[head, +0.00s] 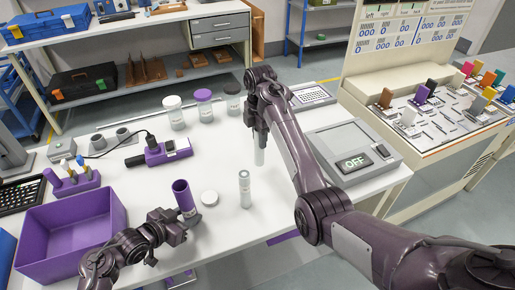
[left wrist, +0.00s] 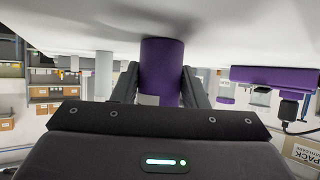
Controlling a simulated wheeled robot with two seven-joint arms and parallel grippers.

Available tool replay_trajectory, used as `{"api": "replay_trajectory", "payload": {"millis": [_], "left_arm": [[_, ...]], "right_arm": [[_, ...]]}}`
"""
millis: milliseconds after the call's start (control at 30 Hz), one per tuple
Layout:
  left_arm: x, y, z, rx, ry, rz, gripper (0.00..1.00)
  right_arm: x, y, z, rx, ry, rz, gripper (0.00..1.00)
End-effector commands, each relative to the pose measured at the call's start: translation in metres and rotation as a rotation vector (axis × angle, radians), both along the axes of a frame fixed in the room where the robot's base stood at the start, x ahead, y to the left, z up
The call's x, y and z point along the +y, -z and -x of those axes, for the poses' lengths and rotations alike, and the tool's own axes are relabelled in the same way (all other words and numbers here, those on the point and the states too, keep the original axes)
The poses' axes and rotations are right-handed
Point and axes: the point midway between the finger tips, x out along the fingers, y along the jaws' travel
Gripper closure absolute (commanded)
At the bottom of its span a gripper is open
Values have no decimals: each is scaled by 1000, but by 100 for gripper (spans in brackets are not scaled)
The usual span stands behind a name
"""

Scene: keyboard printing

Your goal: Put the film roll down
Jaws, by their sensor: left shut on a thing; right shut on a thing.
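My left gripper (head: 184,222) is at the front of the white table, shut on a purple open-topped tube (head: 183,190). The purple tube also shows between the fingers in the left wrist view (left wrist: 161,65). My right gripper (head: 262,132) points down over the middle of the table, shut on a slim pale roll (head: 260,154). I cannot tell whether its lower end touches the table. A similar pale roll (head: 245,190) stands upright nearer the front edge. A round white lid (head: 209,198) lies flat between this roll and the purple tube.
A purple bin (head: 75,215) and a rack of bottles (head: 73,184) are at the left. A purple device (head: 167,152) and several lidded jars (head: 174,112) stand behind. Clear tabletop lies around the standing roll.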

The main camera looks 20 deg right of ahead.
Motion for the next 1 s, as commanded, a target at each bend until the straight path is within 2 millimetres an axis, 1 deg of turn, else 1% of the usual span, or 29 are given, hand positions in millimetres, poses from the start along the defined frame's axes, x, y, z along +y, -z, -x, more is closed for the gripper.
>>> {"api": "replay_trajectory", "payload": {"millis": [200, 333, 400, 633, 767, 800, 933, 1000], "left_arm": [[0, 0, 0, 1, 0, -1, 73], [0, 0, 0, 1, 0, -1, 73], [0, 0, 0, 1, 0, 0, 73], [0, 1, 0, 1, 0, 0, 73], [0, 1, 0, 1, 0, 0, 73], [0, 1, 0, 1, 0, 0, 73], [0, 1, 0, 1, 0, 0, 73], [0, 1, 0, 1, 0, 0, 73]], "right_arm": [[0, 33, 1, 4, -1, 0, 97], [0, 49, 1, 3, 1, 0, 97], [0, 52, 0, 2, 0, 0, 97], [0, 52, 0, 1, 0, 0, 97], [0, 55, 0, 1, 1, 0, 97], [0, 55, 0, 0, 1, 0, 65], [0, 55, 0, 1, 0, 0, 49], [0, 54, 0, 1, 0, 0, 49]]}}
